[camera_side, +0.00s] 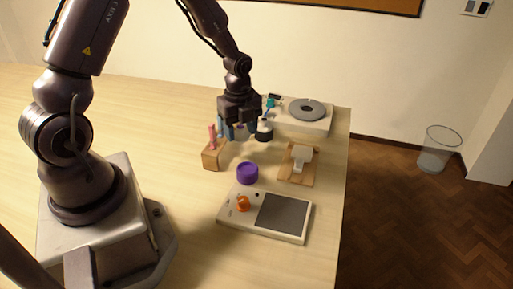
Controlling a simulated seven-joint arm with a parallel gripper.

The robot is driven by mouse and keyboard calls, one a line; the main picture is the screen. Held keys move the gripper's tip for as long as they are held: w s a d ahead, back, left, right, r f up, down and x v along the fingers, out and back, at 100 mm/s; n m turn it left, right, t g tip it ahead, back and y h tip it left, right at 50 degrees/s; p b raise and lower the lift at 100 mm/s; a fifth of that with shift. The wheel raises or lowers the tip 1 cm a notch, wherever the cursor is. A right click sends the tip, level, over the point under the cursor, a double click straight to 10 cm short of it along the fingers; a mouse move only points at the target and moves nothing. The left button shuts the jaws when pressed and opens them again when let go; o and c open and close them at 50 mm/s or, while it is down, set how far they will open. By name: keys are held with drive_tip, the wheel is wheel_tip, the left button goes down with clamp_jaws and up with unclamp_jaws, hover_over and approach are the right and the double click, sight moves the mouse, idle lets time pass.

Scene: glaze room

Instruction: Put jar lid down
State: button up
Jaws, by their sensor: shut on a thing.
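My gripper (241,132) is above the far part of the table, just right of the wooden tool block. Its jaws are shut on a small pale thing, which I take to be the jar lid; the fingers and the small size hide its shape. A small dark jar with a white upper part (264,129) is close to the right of the gripper. I cannot tell whether they touch. A round purple container (247,173) sits on the table nearer the camera, apart from the gripper.
The wooden block (213,155) holds pink and blue handles. A wooden stand with a white piece (299,162) is to the right. A white device with a grey disc (307,110) stands behind. A panel with an orange knob (243,203) is in front. The left tabletop is clear.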

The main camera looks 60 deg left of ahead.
hover_over(257, 156)
drive_tip(key=f, duration=0.5)
drive_tip(key=shift+s+f, duration=0.3)
drive_tip(key=shift+f, duration=0.05)
drive_tip(key=shift+w+a+f, duration=0.1)
drive_tip(key=shift+w+f, duration=0.05)
drive_tip(key=shift+f, duration=0.8)
drive_tip(key=shift+w+f, duration=0.15)
drive_tip(key=shift+f, duration=0.75)
drive_tip(key=shift+f, duration=0.1)
drive_tip(key=o, duration=0.9)
